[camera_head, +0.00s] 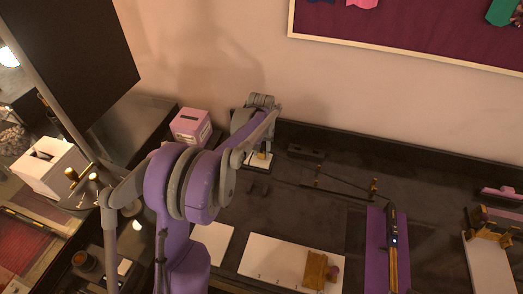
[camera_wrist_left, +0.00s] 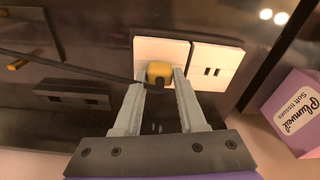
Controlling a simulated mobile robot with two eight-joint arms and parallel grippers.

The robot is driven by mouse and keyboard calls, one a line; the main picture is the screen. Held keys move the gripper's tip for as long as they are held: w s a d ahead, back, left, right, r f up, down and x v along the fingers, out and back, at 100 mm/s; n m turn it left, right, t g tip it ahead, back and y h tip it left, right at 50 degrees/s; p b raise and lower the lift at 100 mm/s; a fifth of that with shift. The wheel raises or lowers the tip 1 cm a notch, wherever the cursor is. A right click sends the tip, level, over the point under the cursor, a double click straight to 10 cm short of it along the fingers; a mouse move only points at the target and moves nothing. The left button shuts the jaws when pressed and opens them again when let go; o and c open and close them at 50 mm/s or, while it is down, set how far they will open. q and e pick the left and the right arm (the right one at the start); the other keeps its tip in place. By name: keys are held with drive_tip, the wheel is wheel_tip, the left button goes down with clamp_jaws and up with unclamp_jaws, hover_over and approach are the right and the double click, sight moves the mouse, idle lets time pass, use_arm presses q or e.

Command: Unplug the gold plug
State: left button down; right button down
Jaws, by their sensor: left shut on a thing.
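The gold plug (camera_wrist_left: 159,69) is a small yellow block with a dark cable end, between the fingers of my left gripper (camera_wrist_left: 158,79) in the left wrist view. It is at the lower edge of a white socket plate (camera_wrist_left: 160,48). I cannot tell whether its prongs are in the socket. A dark cable (camera_wrist_left: 80,68) runs from it to the left. In the head view, the gold plug (camera_head: 262,155) shows below my left gripper (camera_head: 259,148), over the white plate (camera_head: 256,164) near the wall. My right gripper is not in view.
A second white plate (camera_wrist_left: 216,67) with two slots is beside the first. A pink tissue box (camera_head: 190,127) stands left of my left gripper. A dark block (camera_head: 306,152) lies to the right. White boards and a purple mat (camera_head: 376,240) lie nearer the front.

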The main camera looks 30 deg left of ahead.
sight(262, 151)
use_arm(q)
drive_tip(key=shift+r, duration=0.75)
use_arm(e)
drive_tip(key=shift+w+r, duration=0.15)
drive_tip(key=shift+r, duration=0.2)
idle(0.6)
